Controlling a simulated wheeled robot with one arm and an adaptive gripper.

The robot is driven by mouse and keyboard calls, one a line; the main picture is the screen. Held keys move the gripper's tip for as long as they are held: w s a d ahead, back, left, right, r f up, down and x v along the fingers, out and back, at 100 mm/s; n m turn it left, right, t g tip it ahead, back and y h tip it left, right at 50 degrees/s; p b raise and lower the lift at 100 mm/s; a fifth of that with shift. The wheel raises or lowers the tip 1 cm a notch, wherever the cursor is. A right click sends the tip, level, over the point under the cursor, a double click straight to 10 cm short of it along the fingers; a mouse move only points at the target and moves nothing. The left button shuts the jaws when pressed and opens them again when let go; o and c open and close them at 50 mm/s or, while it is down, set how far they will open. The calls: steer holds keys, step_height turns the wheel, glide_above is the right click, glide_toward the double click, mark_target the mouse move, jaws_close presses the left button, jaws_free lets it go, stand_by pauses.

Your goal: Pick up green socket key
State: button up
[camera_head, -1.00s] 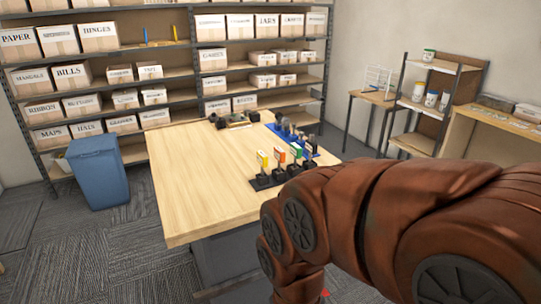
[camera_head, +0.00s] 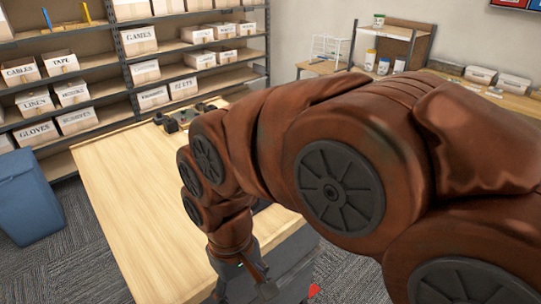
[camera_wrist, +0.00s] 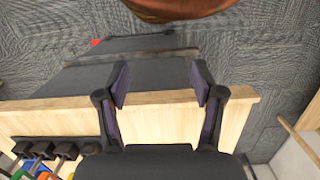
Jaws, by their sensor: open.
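In the wrist view, several coloured keys stand in black holders (camera_wrist: 43,149) on the wooden table at the lower left. The green socket key (camera_wrist: 36,168) shows only in part, close to orange, blue and yellow pieces at the picture's edge. My gripper (camera_wrist: 161,84) is open and empty, its two fingers apart over the table's edge and to the right of the keys. The wrist end of my arm hangs down by the table's front right side.
The wooden table (camera_head: 128,215) has a clear left half, with a dark object (camera_head: 180,115) at its far end. A blue bin (camera_head: 28,200) stands left of it. Shelves with labelled boxes (camera_head: 138,42) line the back wall. A small rack with jars (camera_head: 384,64) stands at the right.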

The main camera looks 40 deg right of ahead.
steer(key=shift+o, duration=1.4)
steer(key=w+d+r+m, duration=0.3)
steer(key=w+d+r, duration=0.1)
steer(key=w, duration=0.5)
steer(key=shift+r+t, duration=0.3)
steer(key=shift+r, duration=0.15)
steer(key=w+d+r+m, duration=0.3)
steer(key=w+d+m, duration=0.2)
steer(key=w+d, duration=0.2)
steer(key=w+d+m, duration=0.1)
steer(key=d+m, duration=0.2)
steer(key=d, duration=0.3)
steer(key=w+d+m+p, duration=0.1)
steer(key=d+m, duration=0.2)
steer(key=d, duration=0.4)
steer(key=w+d+r+m+t, duration=0.1)
steer(key=w+d+m, duration=0.1)
steer(key=d, duration=0.5)
steer(key=shift+w+d+m+p, duration=0.1)
steer(key=shift+d+m+p, duration=0.15)
steer(key=shift+m, duration=0.35)
steer(key=shift+d, duration=0.25)
steer(key=shift+f, duration=0.15)
steer(key=shift+w+f+p, duration=0.2)
steer(key=shift+f+p, duration=0.65)
steer(key=shift+f, duration=1)
steer(key=shift+w+f+p, duration=0.15)
steer(key=shift+f+p, duration=0.65)
steer(key=shift+f, duration=1.05)
